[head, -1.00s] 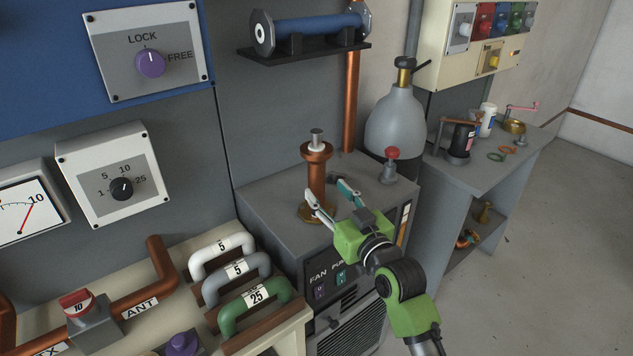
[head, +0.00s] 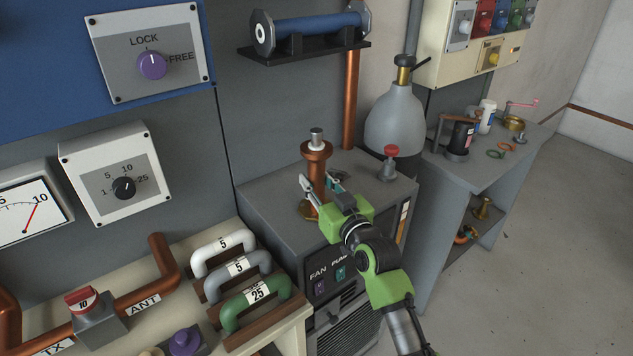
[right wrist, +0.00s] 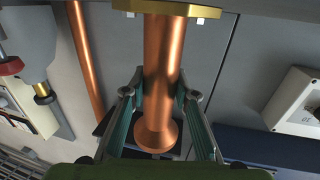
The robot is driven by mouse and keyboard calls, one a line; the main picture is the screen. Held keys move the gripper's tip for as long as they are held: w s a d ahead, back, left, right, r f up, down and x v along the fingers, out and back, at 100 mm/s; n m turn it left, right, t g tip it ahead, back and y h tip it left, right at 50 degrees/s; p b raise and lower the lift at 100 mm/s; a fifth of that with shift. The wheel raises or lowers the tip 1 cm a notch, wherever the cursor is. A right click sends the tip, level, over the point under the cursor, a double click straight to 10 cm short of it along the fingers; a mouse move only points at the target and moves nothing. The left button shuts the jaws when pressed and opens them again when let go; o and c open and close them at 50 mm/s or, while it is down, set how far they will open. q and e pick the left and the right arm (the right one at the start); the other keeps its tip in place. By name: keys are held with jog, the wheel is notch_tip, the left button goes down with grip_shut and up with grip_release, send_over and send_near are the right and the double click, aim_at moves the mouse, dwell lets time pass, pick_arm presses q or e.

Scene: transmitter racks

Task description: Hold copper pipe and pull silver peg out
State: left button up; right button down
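The copper pipe (head: 316,172) stands upright on a brass base (head: 306,209) on top of the grey cabinet. The silver peg (head: 316,135) sticks up from its flanged top. My right gripper (head: 320,182) is at the lower half of the pipe, with one finger on each side of it. The right wrist view shows the copper pipe (right wrist: 160,75) between the two spread fingers, very close to the pads; firm contact does not show. The peg is hidden in that view. My left gripper is not in view.
A red-topped valve (head: 390,163) stands to the right on the grey cabinet (head: 270,200), and a grey bottle (head: 395,122) behind it. A blue cylinder (head: 310,29) lies on a shelf above. Colored handles (head: 240,270) are at the lower left.

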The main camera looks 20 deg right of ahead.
aim_at(317, 159)
jog(key=shift+r, duration=0.1)
jog(key=shift+r, duration=0.1)
jog(key=shift+r, duration=0.55)
jog(key=s+r, duration=0.1)
jog(key=r, duration=0.1)
jog(key=s+a+r, duration=0.1)
jog(key=s+r, duration=0.1)
jog(key=r, duration=0.1)
jog(key=s+r, duration=0.1)
jog(key=r, duration=0.1)
jog(key=shift+s+a+r+b, duration=0.15)
jog(key=shift+s+r+b, duration=0.15)
jog(key=shift+r+b, duration=0.1)
jog(key=s+a+r, duration=0.2)
jog(key=s+r, duration=0.2)
jog(key=s, duration=0.5)
jog(key=shift+a+b, duration=0.3)
